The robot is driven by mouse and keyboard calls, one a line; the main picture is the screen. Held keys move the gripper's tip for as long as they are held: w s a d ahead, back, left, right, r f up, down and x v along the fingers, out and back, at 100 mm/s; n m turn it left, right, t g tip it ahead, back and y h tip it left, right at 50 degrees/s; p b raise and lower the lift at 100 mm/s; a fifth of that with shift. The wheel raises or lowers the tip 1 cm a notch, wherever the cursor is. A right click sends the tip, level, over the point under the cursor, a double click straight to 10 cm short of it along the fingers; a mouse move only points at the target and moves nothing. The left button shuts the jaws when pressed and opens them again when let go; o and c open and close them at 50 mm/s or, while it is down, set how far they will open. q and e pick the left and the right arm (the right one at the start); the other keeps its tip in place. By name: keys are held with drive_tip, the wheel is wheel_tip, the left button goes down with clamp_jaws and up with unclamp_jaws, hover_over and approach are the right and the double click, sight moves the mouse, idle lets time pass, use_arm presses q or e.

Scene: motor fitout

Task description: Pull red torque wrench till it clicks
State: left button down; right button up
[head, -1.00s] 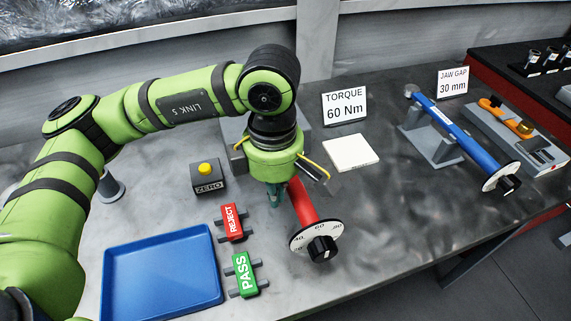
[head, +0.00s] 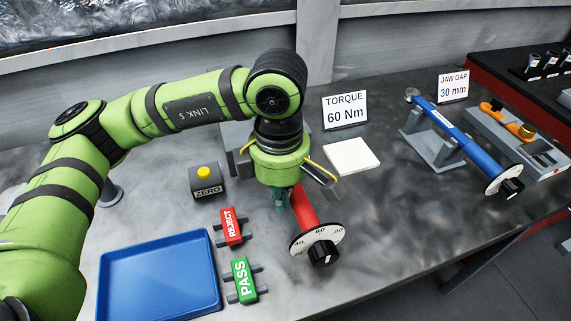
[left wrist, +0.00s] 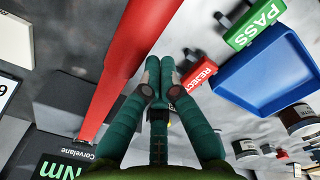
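The red torque wrench (head: 303,207) points toward the front of the bench, with a white numbered dial and black knob (head: 322,252) at its near end. Its far end is hidden behind my left gripper (head: 280,203). In the left wrist view the wrench's red shaft (left wrist: 131,55) runs along the left side of my left gripper (left wrist: 160,70). The green fingertips are together with nothing visible between them. They lie right beside the shaft; whether they touch it is not clear. My right gripper is not in view.
A REJECT block (head: 231,227), PASS block (head: 243,280) and blue tray (head: 215,290) lie left of the wrench. A ZERO button box (head: 208,190) stands behind them. A TORQUE 60 Nm sign (head: 345,110) and white pad (head: 351,156) stand right. A blue wrench (head: 455,135) rests farther right.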

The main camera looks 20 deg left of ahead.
use_arm(q)
drive_tip(key=shift+w+d+b, duration=0.3)
drive_tip(key=shift+w+d, duration=0.25)
drive_tip(key=shift+d, duration=0.2)
drive_tip(key=shift+w+d+b, duration=0.3)
drive_tip(key=shift+w+d, duration=0.2)
drive_tip(key=shift+d, duration=0.25)
idle(1.3)
drive_tip(key=shift+a, duration=0.15)
drive_tip(key=shift+s+a+b, duration=0.45)
drive_tip(key=shift+s+a, duration=0.2)
drive_tip(key=shift+a, duration=0.2)
drive_tip(key=shift+s+a+b, duration=0.45)
drive_tip(key=shift+s+a, duration=0.15)
drive_tip(key=shift+a, duration=0.25)
drive_tip(key=shift+r, duration=0.1)
wheel_tip(320, 180, up, 9)
drive_tip(key=p, duration=0.5)
hover_over(299, 193)
drive_tip(key=s+a, duration=0.3)
drive_tip(key=shift+w+a, duration=0.2)
